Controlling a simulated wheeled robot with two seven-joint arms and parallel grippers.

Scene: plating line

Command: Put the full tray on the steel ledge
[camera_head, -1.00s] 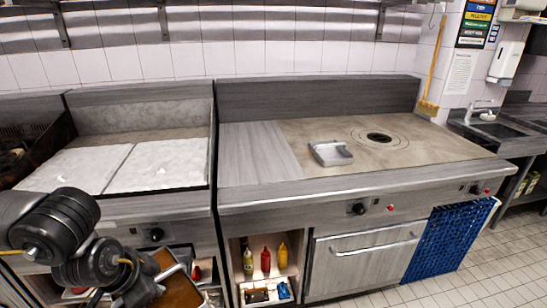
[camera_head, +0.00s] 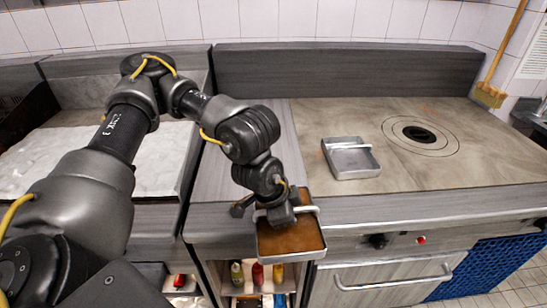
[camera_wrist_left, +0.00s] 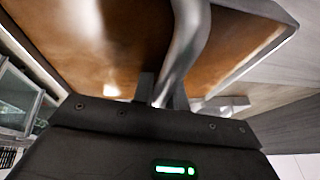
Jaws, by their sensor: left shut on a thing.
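The full tray (camera_head: 298,256) is a shallow metal tray with a brown filling and a bar handle (camera_wrist_left: 186,45). My left gripper (camera_head: 283,213) is shut on that handle and holds the tray in front of the range, near its front edge. In the left wrist view the brown filling and the handle fill the upper part. The brushed grey steel section (camera_head: 240,165) of the range top lies behind my left arm, which partly covers it. My right gripper is not in view.
A second metal tray (camera_head: 368,172), seemingly empty, sits on the brownish cooktop (camera_head: 330,118) beside a round burner (camera_head: 420,135). A griddle (camera_head: 60,160) is at the left. Bottles (camera_head: 257,273) stand on the shelf below. The grey section beside the second tray looks clear.

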